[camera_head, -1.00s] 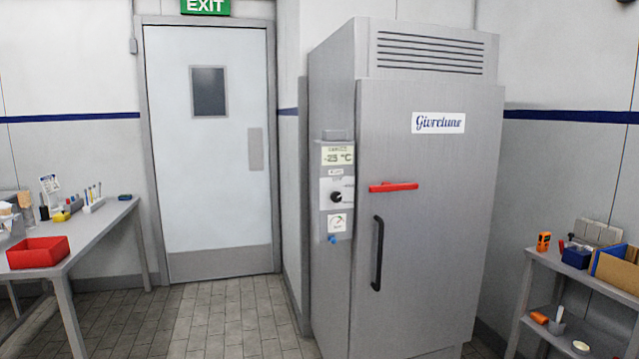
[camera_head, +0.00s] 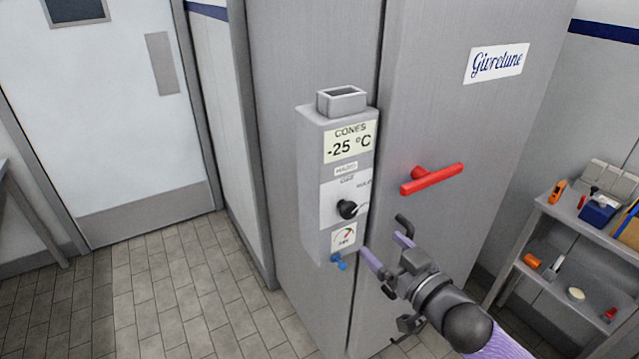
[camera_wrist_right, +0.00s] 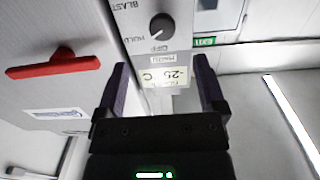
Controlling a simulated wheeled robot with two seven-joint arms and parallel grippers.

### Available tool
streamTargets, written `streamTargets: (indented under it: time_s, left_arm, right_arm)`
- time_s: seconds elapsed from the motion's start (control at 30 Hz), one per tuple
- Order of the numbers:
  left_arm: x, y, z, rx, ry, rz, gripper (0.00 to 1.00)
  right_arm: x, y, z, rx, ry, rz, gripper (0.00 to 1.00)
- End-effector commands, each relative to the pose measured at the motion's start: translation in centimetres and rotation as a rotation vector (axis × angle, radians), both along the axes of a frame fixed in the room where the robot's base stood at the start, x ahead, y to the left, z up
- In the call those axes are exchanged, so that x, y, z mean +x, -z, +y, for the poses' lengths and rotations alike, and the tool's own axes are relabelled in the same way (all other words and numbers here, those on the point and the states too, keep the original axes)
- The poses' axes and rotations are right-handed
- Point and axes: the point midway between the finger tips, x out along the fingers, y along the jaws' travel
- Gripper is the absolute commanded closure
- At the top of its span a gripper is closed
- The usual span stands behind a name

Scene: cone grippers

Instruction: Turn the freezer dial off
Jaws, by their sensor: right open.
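The freezer dial is a round black knob (camera_head: 347,209) on a white plate on the control box (camera_head: 312,190) at the freezer's left side. In the right wrist view the dial (camera_wrist_right: 162,27) shows at the top, with its white pointer line toward the lower left, near HOLD, and BLAST and OFF printed around it. My right gripper (camera_head: 383,247) is open and empty, below and right of the dial in the head view, apart from it. In the wrist view its two purple fingers (camera_wrist_right: 161,85) are spread below the dial. My left gripper is out of view.
A red handle (camera_head: 432,179) sticks out of the freezer door (camera_head: 450,120) right of the box. A blue valve (camera_head: 338,262) hangs under the box. A shelf unit (camera_head: 545,215) with small items stands at the right. The floor at left is clear.

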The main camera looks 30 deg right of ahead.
Motion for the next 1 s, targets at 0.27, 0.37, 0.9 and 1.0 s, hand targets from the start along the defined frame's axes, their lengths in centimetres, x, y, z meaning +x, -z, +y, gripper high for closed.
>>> streamTargets:
  time_s: [0.27, 0.37, 0.9, 1.0]
  left_arm:
    - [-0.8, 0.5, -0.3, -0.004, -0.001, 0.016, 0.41]
    - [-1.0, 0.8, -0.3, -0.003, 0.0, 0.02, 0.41]
    - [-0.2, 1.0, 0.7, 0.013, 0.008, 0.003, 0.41]
    - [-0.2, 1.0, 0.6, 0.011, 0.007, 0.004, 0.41]
  right_arm:
    - [3.9, -0.5, 0.4, 0.002, -0.006, -0.015, 0.11]
    - [6.3, -0.4, 0.6, 0.0, -0.005, -0.013, 0.11]
    - [9.9, -0.4, 0.9, 0.001, -0.005, -0.008, 0.11]
    - [9.9, -0.4, 0.9, 0.001, -0.005, -0.008, 0.26]
